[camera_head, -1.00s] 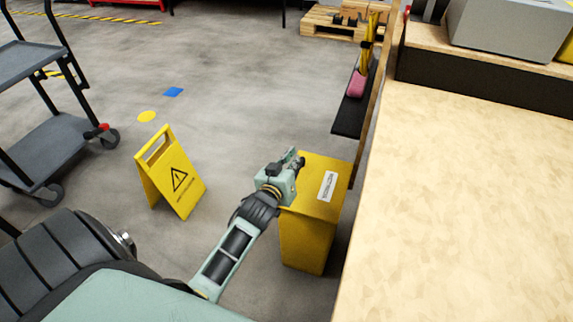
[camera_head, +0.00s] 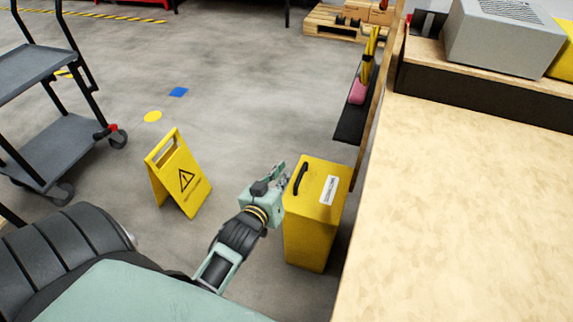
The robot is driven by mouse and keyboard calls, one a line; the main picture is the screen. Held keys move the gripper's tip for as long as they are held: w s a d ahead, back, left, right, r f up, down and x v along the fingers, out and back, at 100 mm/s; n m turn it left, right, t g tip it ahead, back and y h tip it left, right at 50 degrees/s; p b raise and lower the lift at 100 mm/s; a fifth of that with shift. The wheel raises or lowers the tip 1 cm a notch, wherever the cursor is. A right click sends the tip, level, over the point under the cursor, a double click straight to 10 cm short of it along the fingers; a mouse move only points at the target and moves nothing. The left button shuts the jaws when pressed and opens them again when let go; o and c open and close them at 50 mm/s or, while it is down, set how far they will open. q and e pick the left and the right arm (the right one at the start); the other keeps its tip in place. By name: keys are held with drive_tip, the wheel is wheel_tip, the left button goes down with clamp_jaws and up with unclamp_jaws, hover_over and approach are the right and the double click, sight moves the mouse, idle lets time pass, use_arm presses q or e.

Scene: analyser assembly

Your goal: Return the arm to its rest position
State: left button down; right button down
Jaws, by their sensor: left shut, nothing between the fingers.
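My left gripper (camera_head: 279,177) is shut and empty. It is at the left side of a yellow bin (camera_head: 310,230), level with its top in the picture. The bin's lid has a black handle (camera_head: 300,178) and a white label (camera_head: 329,190). The handle is clear of the gripper. I cannot tell whether the gripper touches the bin. My right gripper is not in view.
A yellow warning sign (camera_head: 178,175) stands on the floor to the left. A dark cart (camera_head: 60,145) stands at the far left. A wooden workbench (camera_head: 470,200) fills the right. Open floor lies beyond the sign and bin.

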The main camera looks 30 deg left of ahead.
use_arm(q)
drive_tip(key=shift+s+r, duration=0.1)
drive_tip(key=shift+s, duration=0.1)
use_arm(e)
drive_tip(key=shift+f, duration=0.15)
